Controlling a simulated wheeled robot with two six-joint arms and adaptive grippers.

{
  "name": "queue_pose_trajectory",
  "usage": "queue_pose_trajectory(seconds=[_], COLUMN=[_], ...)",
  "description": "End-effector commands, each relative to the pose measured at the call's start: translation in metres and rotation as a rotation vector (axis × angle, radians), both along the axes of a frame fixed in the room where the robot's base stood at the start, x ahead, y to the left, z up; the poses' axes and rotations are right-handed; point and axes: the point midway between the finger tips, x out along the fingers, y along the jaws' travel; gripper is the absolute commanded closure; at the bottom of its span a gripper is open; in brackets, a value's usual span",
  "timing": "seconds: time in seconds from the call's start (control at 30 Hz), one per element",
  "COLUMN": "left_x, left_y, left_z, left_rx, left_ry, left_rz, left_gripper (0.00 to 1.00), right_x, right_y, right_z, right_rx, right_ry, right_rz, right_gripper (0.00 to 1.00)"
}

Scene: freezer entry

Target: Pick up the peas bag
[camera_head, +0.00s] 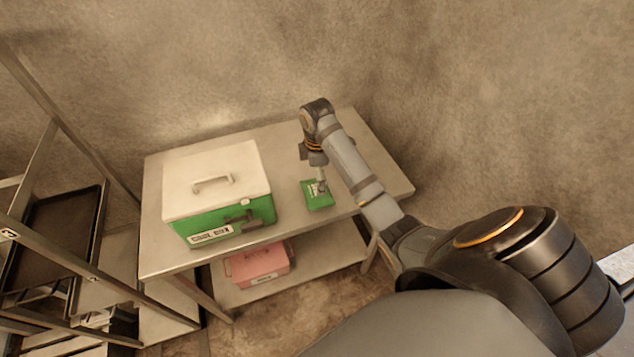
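A small green bag (315,199), which looks like the peas bag, lies flat on the metal table (288,141), right of the green cooler. My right gripper (321,187) points down right at the bag, with its fingertips over or touching it. The fingers are small and partly covered by my own arm, so I cannot tell whether they are open or shut on it. The bag seems to rest on the table top. My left gripper is out of view.
A green cooler (240,212) with a white lid (215,170) stands left of the bag. A pink box (258,264) sits on the lower shelf. A metal rack (62,125) with dark trays stands at the left. The table's right end is clear.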

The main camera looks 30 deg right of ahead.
Motion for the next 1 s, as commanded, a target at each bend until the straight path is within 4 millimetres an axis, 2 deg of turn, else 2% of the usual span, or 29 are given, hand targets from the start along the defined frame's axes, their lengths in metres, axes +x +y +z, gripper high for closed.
queue_pose_trajectory(seconds=[0.03, 0.1, 0.27, 0.37, 0.6, 0.83, 1.0], left_x=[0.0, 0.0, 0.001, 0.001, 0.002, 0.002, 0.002], left_y=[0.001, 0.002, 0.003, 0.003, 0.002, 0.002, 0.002], left_z=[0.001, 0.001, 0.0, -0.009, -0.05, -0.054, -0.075], left_rx=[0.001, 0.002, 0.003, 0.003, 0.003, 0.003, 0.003], left_ry=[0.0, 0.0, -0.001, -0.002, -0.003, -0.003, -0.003], left_rz=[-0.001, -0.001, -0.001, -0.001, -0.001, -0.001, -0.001], left_gripper=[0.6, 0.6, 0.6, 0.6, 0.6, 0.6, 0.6], right_x=[0.009, 0.014, 0.015, 0.015, 0.015, 0.015, 0.013], right_y=[-0.005, -0.008, -0.009, -0.009, -0.009, -0.009, -0.008], right_z=[0.012, 0.02, 0.022, 0.013, -0.028, -0.032, -0.055], right_rx=[0.005, 0.013, 0.018, 0.018, 0.018, 0.017, 0.018], right_ry=[0.008, 0.022, 0.03, 0.029, 0.028, 0.027, 0.029], right_rz=[0.041, 0.086, 0.112, 0.111, 0.109, 0.109, 0.108], right_gripper=[0.0, 0.0, 0.0, 0.0, 0.0, 0.0, 0.0])
